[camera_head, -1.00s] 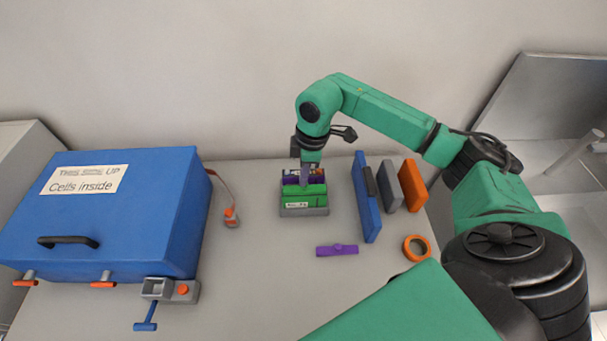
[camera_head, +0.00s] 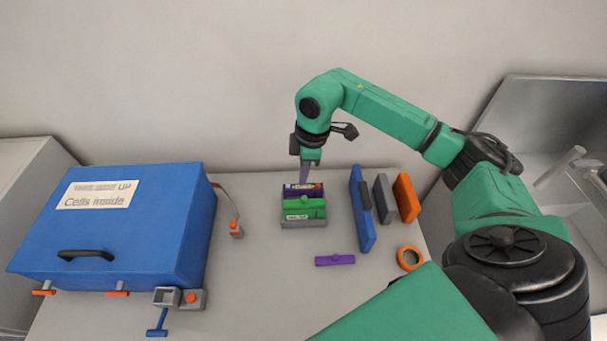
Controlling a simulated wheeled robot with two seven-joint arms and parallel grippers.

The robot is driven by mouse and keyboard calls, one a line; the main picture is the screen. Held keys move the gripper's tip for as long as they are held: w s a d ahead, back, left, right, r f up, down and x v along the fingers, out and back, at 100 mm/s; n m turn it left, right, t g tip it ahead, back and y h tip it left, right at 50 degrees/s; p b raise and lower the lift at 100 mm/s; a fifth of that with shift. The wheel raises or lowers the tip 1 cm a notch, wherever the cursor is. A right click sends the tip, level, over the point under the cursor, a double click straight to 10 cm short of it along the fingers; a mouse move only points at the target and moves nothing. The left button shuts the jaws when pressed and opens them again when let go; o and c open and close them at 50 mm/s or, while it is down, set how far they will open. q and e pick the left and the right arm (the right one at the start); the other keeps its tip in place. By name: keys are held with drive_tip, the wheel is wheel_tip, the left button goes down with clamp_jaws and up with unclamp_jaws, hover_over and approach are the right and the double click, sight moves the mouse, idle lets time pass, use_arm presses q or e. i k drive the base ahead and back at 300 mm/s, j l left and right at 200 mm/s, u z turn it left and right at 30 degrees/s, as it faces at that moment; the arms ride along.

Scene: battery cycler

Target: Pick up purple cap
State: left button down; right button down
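The purple cap (camera_head: 335,260) lies on the grey table in front of a small holder (camera_head: 303,222). The holder has a green front part (camera_head: 304,211) and a dark slot behind it, with purple edges and small coloured items inside. My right gripper (camera_head: 304,178) points down just above the back of this holder, away from the loose purple cap. Its fingers look like one narrow grey-purple strip, so I cannot tell whether they are open or hold anything. My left gripper is not in view.
A big blue box (camera_head: 125,232) labelled "Cells inside" fills the left. Blue (camera_head: 362,215), grey (camera_head: 384,198) and orange (camera_head: 406,197) upright plates stand right of the holder. An orange ring (camera_head: 409,258) lies nearer. The table around the cap is clear.

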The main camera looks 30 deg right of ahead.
sight(335, 260)
drive_tip(key=k, duration=2)
